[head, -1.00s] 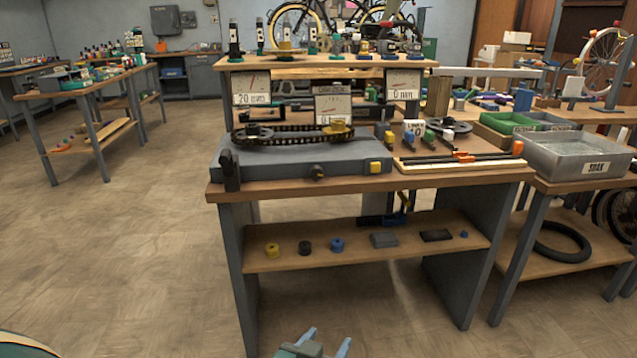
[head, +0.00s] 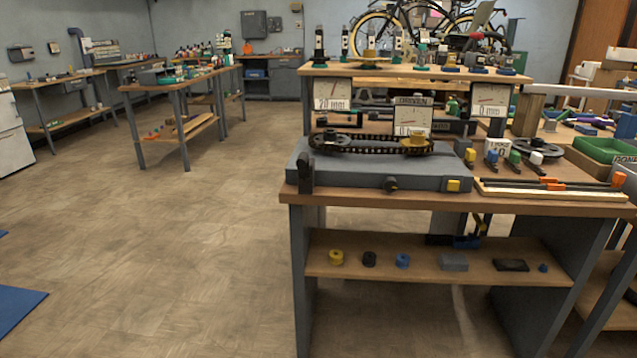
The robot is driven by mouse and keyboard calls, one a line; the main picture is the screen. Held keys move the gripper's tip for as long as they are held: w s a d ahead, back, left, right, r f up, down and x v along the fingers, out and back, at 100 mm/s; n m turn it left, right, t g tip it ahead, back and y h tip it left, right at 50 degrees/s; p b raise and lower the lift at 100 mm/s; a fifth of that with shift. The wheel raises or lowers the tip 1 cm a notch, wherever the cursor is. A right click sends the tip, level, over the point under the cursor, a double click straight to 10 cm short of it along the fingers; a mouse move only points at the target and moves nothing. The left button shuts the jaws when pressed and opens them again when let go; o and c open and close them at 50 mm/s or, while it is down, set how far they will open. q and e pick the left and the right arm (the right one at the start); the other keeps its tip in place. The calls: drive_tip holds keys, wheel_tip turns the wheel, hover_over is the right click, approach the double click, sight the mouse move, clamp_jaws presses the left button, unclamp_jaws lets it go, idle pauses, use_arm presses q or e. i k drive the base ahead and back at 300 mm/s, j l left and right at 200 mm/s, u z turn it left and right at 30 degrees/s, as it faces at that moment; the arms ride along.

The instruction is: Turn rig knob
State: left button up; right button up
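The rig is a grey box (head: 345,174) on the front wooden bench, with a chain (head: 368,149) running around two sprockets on top. A dark knob (head: 391,184) sits on the rig's front face, and a yellow block or button (head: 453,185) is at its right front corner. A black upright lever or post (head: 305,172) stands at its left end. Dial gauges stand behind it, including one marked driven (head: 411,115). Neither of my grippers shows in the head view now.
The bench top (head: 500,203) also holds colored-handled tools and an orange-ended bar (head: 550,187). Its lower shelf (head: 400,282) carries several small parts. Open floor (head: 170,250) lies to the left. A blue mat (head: 15,305) is at the lower left.

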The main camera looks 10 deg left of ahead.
sight(390, 183)
drive_tip(key=i+l+u, duration=0.25)
drive_tip(key=u, duration=0.2)
drive_tip(key=i+l+u, duration=0.1)
drive_tip(key=l+u, duration=0.4)
drive_tip(key=i+l+u, duration=0.15)
drive_tip(key=l, duration=0.4)
drive_tip(key=l+u, duration=0.15)
drive_tip(key=l, duration=0.35)
